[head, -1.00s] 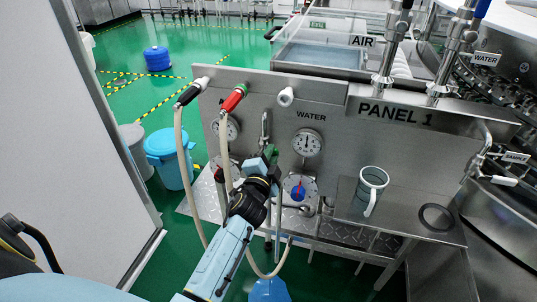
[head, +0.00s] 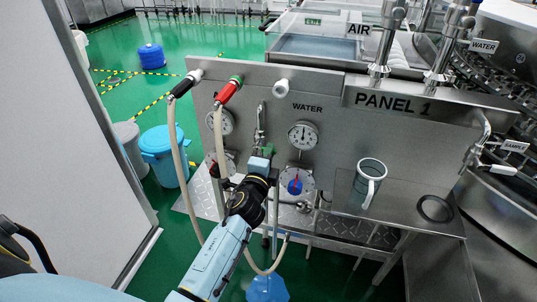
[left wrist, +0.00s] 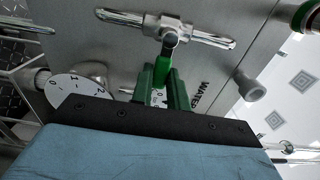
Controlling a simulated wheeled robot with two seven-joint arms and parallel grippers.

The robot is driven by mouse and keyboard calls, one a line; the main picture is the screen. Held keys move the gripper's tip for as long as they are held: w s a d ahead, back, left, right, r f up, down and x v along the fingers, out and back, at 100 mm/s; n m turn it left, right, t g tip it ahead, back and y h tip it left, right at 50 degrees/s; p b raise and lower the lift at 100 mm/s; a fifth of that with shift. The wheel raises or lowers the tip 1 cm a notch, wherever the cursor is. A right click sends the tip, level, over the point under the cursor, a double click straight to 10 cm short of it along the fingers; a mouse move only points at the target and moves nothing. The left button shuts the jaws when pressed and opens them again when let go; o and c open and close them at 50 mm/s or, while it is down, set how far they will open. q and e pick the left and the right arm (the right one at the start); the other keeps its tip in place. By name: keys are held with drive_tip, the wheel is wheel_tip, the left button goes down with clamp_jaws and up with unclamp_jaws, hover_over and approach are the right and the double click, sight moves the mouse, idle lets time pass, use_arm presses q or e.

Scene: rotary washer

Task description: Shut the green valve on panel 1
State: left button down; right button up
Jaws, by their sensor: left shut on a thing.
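The green valve handle (left wrist: 164,60) shows in the left wrist view, hanging from a metal pipe with a crossbar on the steel panel. My left gripper (left wrist: 161,88) has dark green fingers around its lower part and is shut on it. In the head view my left gripper (head: 268,152) is at the front of panel 1 (head: 395,150), left of the WATER gauge (head: 303,135). There the gripper and wrist hide most of the handle. My right gripper is in neither current view.
Hoses with a black connector (head: 186,84) and a red connector (head: 229,90) hang close to my left arm. A red-and-blue dial (head: 295,185) sits right of the wrist. A mug (head: 369,180) and a black ring (head: 435,208) are on the shelf at right.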

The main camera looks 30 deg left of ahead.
use_arm(q)
drive_tip(key=c, duration=1.4)
unclamp_jaws()
drive_tip(key=shift+o, duration=0.2)
drive_tip(key=shift+s, duration=0.1)
